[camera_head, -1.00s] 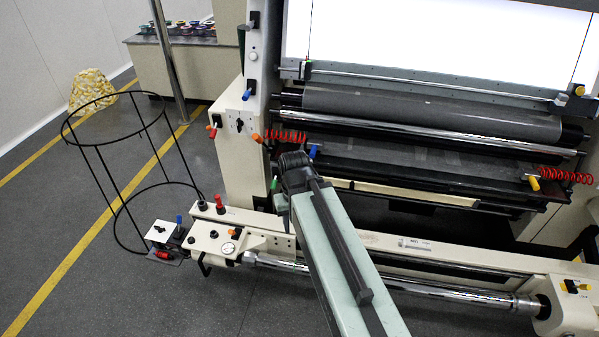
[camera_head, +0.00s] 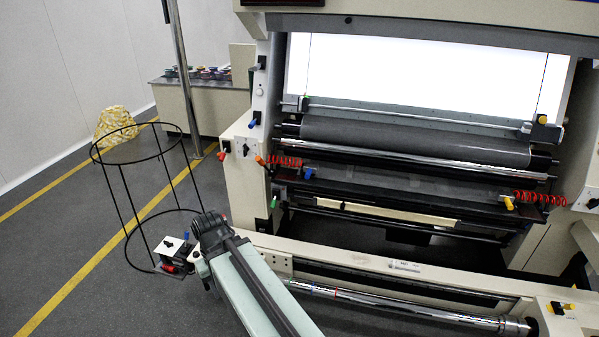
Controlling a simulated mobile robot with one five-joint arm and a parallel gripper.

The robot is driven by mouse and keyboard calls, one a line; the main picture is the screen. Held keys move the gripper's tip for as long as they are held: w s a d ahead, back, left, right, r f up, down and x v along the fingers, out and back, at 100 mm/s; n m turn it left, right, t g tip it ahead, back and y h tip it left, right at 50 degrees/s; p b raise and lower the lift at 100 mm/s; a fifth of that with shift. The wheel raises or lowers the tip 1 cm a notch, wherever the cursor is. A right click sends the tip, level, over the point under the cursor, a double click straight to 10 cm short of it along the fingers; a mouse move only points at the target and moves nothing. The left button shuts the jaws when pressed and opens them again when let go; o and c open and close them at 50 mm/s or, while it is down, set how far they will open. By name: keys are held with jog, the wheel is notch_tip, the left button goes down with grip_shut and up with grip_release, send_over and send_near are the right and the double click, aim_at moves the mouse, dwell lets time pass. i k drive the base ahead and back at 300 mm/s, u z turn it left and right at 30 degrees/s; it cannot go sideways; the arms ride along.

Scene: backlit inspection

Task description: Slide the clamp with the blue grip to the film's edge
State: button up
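Several small blue parts show, and I cannot tell for sure which is the clamp's grip. One blue grip (camera_head: 308,172) sits on the dark front bar below the rollers, towards its left end. A grey sheet or film (camera_head: 410,141) covers the upper roller, under the bright white panel (camera_head: 410,75). Two small slider blocks stand on the rail below the panel: a left one (camera_head: 304,103) with a green spot and a right one with a yellow knob (camera_head: 542,119). My arm ends in a dark joint at lower left, apart from the blue grip in the picture. My gripper's fingers do not show.
A black wire hoop stand (camera_head: 108,205) stands left. A blue knob (camera_head: 252,124) is on the left column. Red coiled hoses (camera_head: 540,197) hang at both ends of the front bar. A chrome roller (camera_head: 400,306) runs across the front. Grey floor is open at lower left.

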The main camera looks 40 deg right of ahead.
aim_at(309, 168)
jog(key=u, duration=0.15)
jog(key=i, duration=1.15)
jog(key=z, duration=0.4)
jog(key=k, duration=0.9)
jog(key=z, duration=0.15)
jog(key=i, duration=1.4)
jog(key=u, duration=0.05)
